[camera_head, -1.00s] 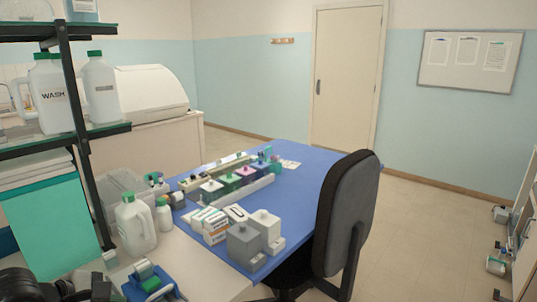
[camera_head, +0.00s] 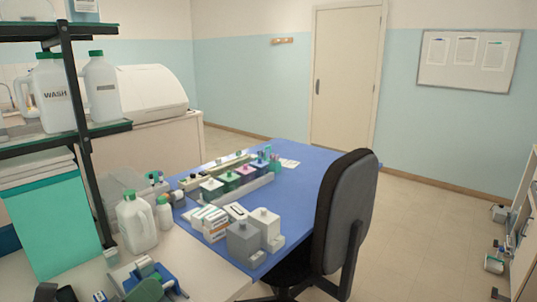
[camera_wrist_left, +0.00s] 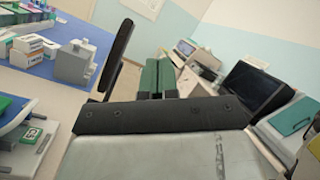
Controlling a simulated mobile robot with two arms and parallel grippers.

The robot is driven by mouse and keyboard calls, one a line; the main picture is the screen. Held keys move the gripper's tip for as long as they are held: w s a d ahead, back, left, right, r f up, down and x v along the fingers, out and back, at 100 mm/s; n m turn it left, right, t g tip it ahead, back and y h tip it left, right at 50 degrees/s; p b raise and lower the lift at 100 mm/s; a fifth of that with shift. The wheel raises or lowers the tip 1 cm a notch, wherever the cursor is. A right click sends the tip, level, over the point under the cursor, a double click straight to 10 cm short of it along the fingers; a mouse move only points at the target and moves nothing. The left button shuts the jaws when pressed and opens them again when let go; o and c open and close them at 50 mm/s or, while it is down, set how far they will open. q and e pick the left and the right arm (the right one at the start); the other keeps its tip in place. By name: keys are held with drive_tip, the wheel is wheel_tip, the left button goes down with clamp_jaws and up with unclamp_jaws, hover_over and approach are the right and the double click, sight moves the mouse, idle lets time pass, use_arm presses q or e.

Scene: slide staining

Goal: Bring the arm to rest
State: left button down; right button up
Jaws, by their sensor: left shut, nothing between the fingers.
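The rest of my left arm is mostly cut off by the frame. My right gripper is in neither current view.
The blue table (camera_head: 312,160) holds staining jars, boxes and grey blocks (camera_head: 243,242). The chair (camera_head: 345,215) stands at its right side. A shelf (camera_head: 75,70) with wash jugs rises at left; a white jug (camera_head: 137,225) stands on the bench.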

use_arm(q)
drive_tip(key=s+a+f+n+y, duration=0.1)
drive_tip(key=a+f+n+y, duration=0.3)
drive_tip(key=f+n+y, duration=0.7)
drive_tip(key=s+a+f+n+y, duration=0.15)
drive_tip(key=a+n+y, duration=0.45)
drive_tip(key=n, duration=1.1)
drive_tip(key=s+d+f+n+g+h, duration=0.1)
drive_tip(key=s+d+f+n+g, duration=0.3)
drive_tip(key=s+f+g, duration=0.35)
drive_tip(key=s+d+f+n+g+h, duration=0.2)
drive_tip(key=s+d+f+n+g, duration=0.15)
drive_tip(key=s+f+g, duration=0.4)
wheel_tip(320, 180, down, 25)
drive_tip(key=s, duration=0.1)
drive_tip(key=s+a+f, duration=0.2)
drive_tip(key=s+f, duration=1.4)
drive_tip(key=f, duration=0.1)
drive_tip(key=shift+s+a+m+y, duration=0.15)
drive_tip(key=shift+s+m+y, duration=0.1)
drive_tip(key=shift+m+y, duration=0.15)
